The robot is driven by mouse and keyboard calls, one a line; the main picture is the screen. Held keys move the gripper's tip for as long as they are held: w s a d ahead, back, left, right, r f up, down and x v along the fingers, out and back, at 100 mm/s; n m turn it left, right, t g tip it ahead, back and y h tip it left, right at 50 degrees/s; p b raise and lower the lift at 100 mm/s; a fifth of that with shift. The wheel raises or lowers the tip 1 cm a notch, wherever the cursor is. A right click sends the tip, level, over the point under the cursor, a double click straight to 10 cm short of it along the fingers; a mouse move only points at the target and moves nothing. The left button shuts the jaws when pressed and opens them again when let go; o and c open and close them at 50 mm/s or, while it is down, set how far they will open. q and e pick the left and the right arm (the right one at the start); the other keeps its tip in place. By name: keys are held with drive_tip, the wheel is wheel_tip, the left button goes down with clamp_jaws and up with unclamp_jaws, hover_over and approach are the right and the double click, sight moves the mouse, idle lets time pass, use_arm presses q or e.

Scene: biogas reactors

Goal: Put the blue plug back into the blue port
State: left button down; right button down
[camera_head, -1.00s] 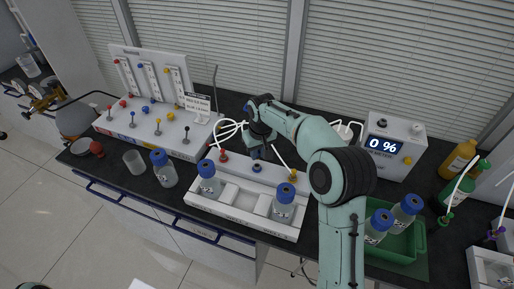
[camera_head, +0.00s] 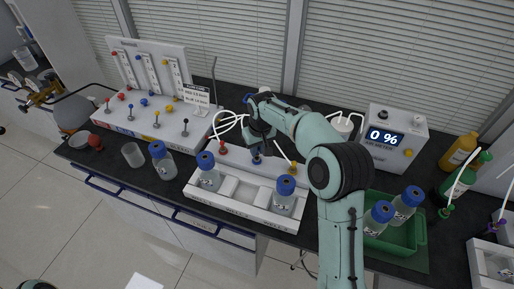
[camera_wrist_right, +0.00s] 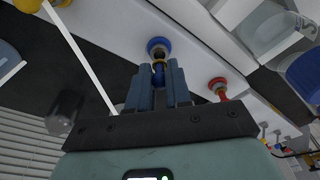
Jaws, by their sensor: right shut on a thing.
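My right gripper (camera_head: 257,148) is over the white rack (camera_head: 205,197), between its red plug (camera_head: 222,148) and yellow plug (camera_head: 292,168). In the right wrist view, the right gripper (camera_wrist_right: 160,88) is shut on the blue plug (camera_wrist_right: 160,70), held between its two bluish fingers. A blue ring, the blue port (camera_wrist_right: 158,45), shows just beyond the fingertips on the white face. The plug lines up closely with it, but I cannot tell whether it touches or enters it.
Blue-capped bottles (camera_head: 205,178) (camera_head: 284,200) stand in the rack's front. White tubes curve behind the rack. A white meter (camera_head: 396,140) reading 0 % and a green crate (camera_head: 412,246) with bottles are at right. A valve panel (camera_head: 160,115) stands at left.

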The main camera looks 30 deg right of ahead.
use_arm(q)
drive_tip(key=shift+s+f, duration=0.25)
use_arm(e)
drive_tip(key=shift+f, duration=1)
idle(0.8)
drive_tip(key=c, duration=1)
unclamp_jaws()
use_arm(q)
drive_tip(key=shift+w+r+p, duration=0.45)
drive_tip(key=shift+w+r, duration=0.45)
use_arm(e)
drive_tip(key=r, duration=0.4)
drive_tip(key=s+r, duration=0.1)
drive_tip(key=r, duration=0.4)
drive_tip(key=s+r, duration=0.1)
drive_tip(key=r, duration=0.3)
drive_tip(key=shift+a+r, duration=0.1)
drive_tip(key=shift+r, duration=0.05)
